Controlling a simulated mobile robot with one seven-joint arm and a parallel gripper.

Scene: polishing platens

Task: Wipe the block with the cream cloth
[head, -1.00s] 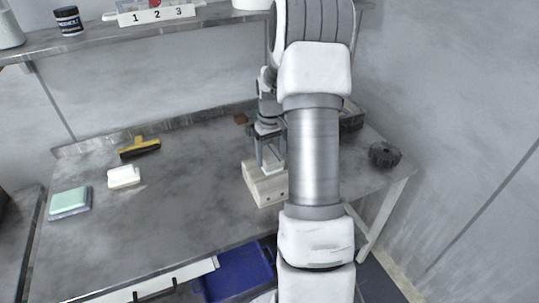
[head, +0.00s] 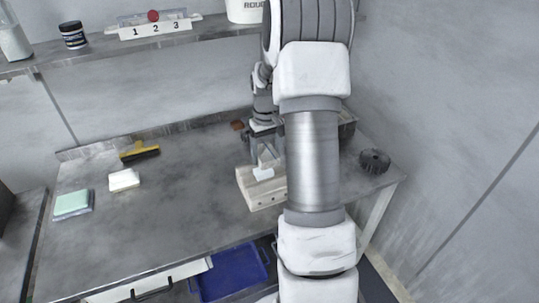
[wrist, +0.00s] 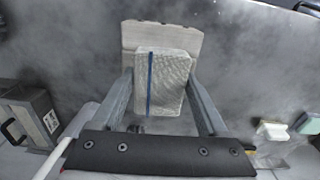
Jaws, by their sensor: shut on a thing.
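The block (head: 257,194) is a pale beige block with dark holes in its front face. It sits on the grey bench, partly behind my arm, and also shows in the wrist view (wrist: 148,34). My gripper (wrist: 162,82) is shut on the cream cloth (wrist: 172,82), a folded pad with a dark blue stripe. In the head view the gripper (head: 264,150) is over the block and the cloth (head: 263,173) shows pale at the block's top. The cloth looks to be at or on the top face; contact is not clear.
A white pad (head: 124,180), a green-topped pad (head: 72,204) and a yellow-handled squeegee (head: 140,151) lie on the left of the bench. A dark knobbed wheel (head: 375,161) is at the right. A blue bin (head: 240,272) is below. The bench's middle-left is clear.

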